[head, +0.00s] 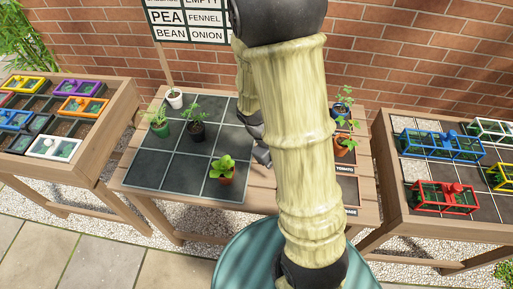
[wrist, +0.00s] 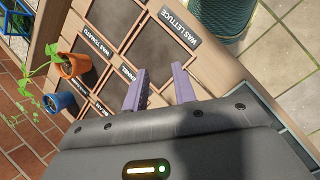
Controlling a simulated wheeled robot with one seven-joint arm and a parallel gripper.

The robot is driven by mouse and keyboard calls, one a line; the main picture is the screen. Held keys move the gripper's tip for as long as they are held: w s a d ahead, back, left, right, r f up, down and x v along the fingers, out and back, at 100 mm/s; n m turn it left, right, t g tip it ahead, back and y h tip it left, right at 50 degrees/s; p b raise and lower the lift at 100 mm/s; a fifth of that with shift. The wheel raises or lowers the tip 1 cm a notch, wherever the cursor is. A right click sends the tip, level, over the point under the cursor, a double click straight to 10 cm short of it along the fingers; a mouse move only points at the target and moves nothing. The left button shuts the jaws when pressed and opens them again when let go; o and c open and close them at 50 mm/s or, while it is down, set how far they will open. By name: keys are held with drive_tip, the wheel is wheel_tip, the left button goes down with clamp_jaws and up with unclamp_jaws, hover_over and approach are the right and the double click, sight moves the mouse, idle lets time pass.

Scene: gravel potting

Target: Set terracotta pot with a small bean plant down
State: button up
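Two terracotta pots show. One (head: 226,178), with broad bright leaves, stands upright on the front right of the dark gridded mat (head: 153,172). The other (head: 345,150), with a taller leafy plant, stands at the right side of the table; it also shows in the wrist view (wrist: 75,67). I cannot tell for sure which plant is the bean. My gripper's two purple fingers (wrist: 160,73) are apart with nothing between them, above the labelled dark squares. In the head view my gripper (head: 260,143) is partly hidden behind my arm, right of the mat.
A white pot (head: 175,103), a green pot (head: 160,129) and a dark pot (head: 197,133) stand on the mat's back left. A blue pot (wrist: 59,103) stands beside the right terracotta pot. Side tables hold coloured frames. The mat's front left is clear.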

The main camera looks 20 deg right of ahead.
drive_tip(key=w+a+r+m+t+y, duration=0.2)
drive_tip(key=a+r+m+t+y, duration=0.2)
drive_tip(key=a+r+t, duration=0.2)
drive_tip(key=shift+a+r+m, duration=0.3)
drive_tip(key=shift+a+r, duration=0.4)
drive_tip(key=shift+a, duration=0.05)
